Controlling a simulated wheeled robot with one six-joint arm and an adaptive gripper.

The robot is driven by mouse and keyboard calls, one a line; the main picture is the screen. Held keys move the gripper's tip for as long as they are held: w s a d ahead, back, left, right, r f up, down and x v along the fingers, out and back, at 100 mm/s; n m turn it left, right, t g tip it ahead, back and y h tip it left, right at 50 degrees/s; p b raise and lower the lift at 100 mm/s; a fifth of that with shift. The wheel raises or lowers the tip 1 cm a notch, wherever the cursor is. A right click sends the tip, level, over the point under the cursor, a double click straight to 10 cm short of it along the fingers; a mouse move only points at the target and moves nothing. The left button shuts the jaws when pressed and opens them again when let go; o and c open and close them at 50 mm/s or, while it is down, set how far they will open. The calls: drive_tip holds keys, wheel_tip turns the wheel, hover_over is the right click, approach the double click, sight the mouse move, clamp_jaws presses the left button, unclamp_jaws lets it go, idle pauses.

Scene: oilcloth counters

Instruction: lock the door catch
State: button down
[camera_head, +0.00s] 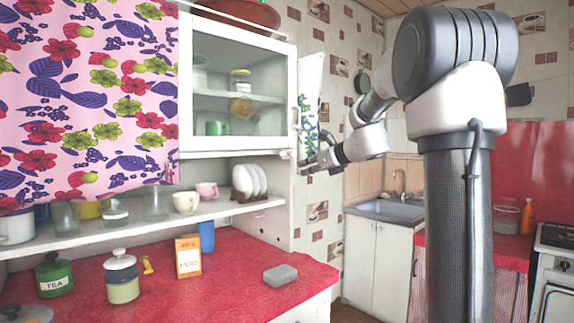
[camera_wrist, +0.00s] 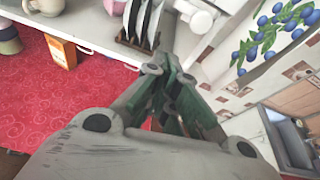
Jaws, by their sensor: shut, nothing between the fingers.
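The glazed white cabinet door (camera_head: 237,142) stands at upper centre in the head view and looks closed. A small light fitting (camera_head: 295,118) shows on its right edge; I cannot tell whether it is the catch or how it is set. A white rounded fitting (camera_wrist: 196,18) shows at the top of the wrist view, beyond the fingertips; I cannot tell whether this is the catch. My gripper (camera_head: 303,168) is shut and empty, just right of the cabinet and below the door's lower right corner. Its fingers (camera_wrist: 165,82) are together in the wrist view, apart from the fitting.
White plates (camera_head: 250,180) stand in a rack on the open shelf left of my gripper, with cups (camera_head: 187,202) beside them. A red counter (camera_head: 230,285) below holds a grey block (camera_head: 281,275) and a box (camera_head: 188,257). A patterned towel (camera_head: 310,95) hangs right of the door.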

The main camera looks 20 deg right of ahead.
sight(288, 154)
drive_tip(key=shift+m, duration=0.7)
drive_tip(key=w+a, duration=0.3)
drive_tip(key=w, duration=0.5)
drive_tip(key=shift+w+a+r, duration=0.15)
drive_tip(key=shift+w+r, duration=0.15)
drive_tip(key=shift+w, duration=0.1)
drive_tip(key=shift+a+r, duration=0.15)
drive_tip(key=shift+r, duration=0.05)
idle(0.6)
